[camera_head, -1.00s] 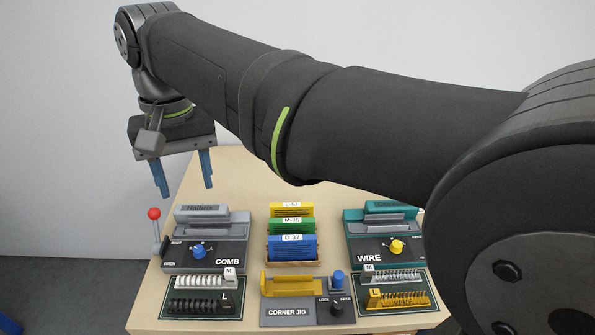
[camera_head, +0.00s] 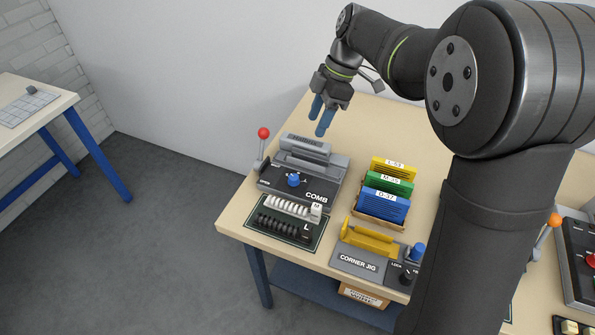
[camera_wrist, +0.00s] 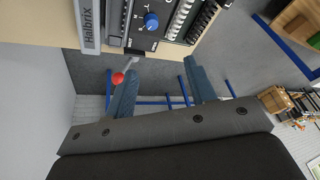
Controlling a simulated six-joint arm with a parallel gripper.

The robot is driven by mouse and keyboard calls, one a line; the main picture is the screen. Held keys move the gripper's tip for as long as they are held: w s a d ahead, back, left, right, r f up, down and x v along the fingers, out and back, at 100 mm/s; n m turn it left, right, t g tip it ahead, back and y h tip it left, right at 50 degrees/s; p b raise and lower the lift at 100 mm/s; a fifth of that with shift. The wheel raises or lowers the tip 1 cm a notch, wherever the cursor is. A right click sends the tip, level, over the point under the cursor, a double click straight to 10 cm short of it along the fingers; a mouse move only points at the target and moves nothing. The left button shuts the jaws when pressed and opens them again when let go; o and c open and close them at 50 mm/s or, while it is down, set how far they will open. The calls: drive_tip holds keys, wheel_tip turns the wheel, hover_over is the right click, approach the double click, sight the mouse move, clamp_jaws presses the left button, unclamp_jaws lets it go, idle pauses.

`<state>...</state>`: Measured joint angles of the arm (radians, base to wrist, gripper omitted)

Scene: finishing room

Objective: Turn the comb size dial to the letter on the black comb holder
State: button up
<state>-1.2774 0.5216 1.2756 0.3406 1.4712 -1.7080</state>
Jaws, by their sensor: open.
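The grey and black comb machine (camera_head: 300,187) stands at the bench's left end, marked COMB. Its blue size dial (camera_head: 294,180) is on the front panel, and it also shows in the wrist view (camera_wrist: 151,20); its pointer is too small to read. In front lies a holder board with white combs (camera_head: 288,207) tagged M and black combs (camera_head: 281,227). The black comb holder's tag (camera_head: 307,229) reads L. My gripper (camera_head: 317,126) is open and empty, raised above and behind the comb machine, apart from the dial. Its blue fingers also show in the wrist view (camera_wrist: 162,68).
A red-knobbed lever (camera_head: 263,133) stands upright at the machine's left side. Yellow, green and blue comb boxes (camera_head: 384,205) stand to its right. A yellow and grey corner jig (camera_head: 360,260) is at the front. Open floor lies left of the bench.

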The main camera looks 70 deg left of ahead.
drive_tip(key=w+a+f+n, duration=0.1)
drive_tip(key=f+n, duration=0.1)
approach(294, 177)
drive_tip(key=x, duration=0.8)
drive_tip(key=shift+s+f, duration=0.1)
drive_tip(key=shift+f, duration=0.2)
drive_tip(key=shift+c, duration=0.2)
drive_tip(key=c, duration=0.9)
